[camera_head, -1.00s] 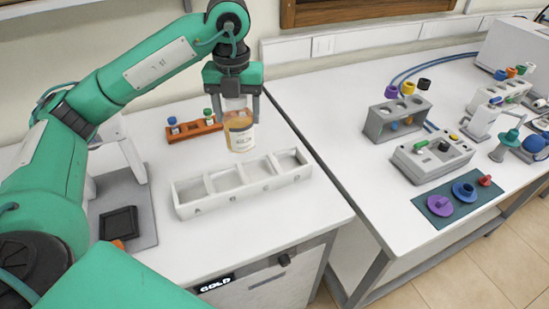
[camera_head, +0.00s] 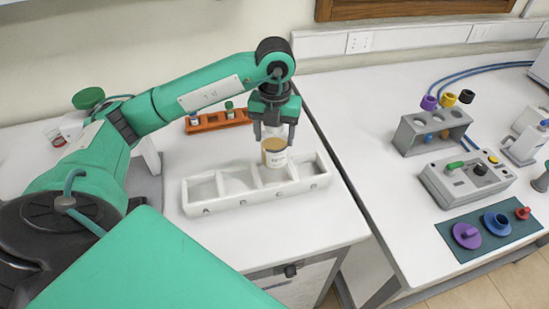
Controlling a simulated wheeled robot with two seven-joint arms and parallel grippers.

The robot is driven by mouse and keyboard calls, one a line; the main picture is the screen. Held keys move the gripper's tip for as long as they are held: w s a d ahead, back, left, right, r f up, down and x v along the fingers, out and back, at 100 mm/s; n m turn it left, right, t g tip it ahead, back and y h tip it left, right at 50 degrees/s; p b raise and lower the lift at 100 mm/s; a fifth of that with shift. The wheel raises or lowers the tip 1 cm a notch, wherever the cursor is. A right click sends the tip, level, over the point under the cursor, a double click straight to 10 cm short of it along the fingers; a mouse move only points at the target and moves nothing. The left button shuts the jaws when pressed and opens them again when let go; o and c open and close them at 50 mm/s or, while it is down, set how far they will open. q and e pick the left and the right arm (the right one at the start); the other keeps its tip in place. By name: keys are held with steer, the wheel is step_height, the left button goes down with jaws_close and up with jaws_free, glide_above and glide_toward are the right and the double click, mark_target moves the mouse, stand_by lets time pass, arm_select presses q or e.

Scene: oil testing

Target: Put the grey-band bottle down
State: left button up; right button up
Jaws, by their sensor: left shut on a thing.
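My left gripper (camera_head: 274,136) points straight down and is shut on the grey-band bottle (camera_head: 275,158). The bottle is upright, with clear glass above, amber contents and a pale label; I cannot make out the grey band. Its lower part shows against the third compartment from the left of the white rack (camera_head: 258,196). I cannot tell whether its base touches the compartment floor. The other compartments look empty. My right gripper is not in view.
An orange rack (camera_head: 217,121) with small capped vials stands behind the white rack. On the right bench are a grey rack (camera_head: 433,131) with coloured caps, a grey control box (camera_head: 467,179) and a dark mat (camera_head: 463,248) with coloured parts. Bare bench lies before the white rack.

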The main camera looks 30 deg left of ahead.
mark_target(275, 160)
arm_select(q)
step_height(275, 160, down, 4)
steer(key=shift+f+p, duration=0.2)
steer(key=shift+p, duration=0.2)
steer(key=shift+f, duration=0.5)
step_height(275, 160, down, 3)
steer(key=shift+f+p, duration=0.15)
steer(key=shift+p, duration=0.4)
steer(key=shift+f, duration=0.3)
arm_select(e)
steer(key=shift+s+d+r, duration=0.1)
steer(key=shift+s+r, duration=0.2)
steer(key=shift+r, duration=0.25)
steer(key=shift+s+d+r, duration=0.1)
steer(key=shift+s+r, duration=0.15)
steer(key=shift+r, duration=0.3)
arm_select(q)
steer(key=shift+f, duration=0.1)
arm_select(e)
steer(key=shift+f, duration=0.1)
arm_select(q)
steer(key=o, duration=1.4)
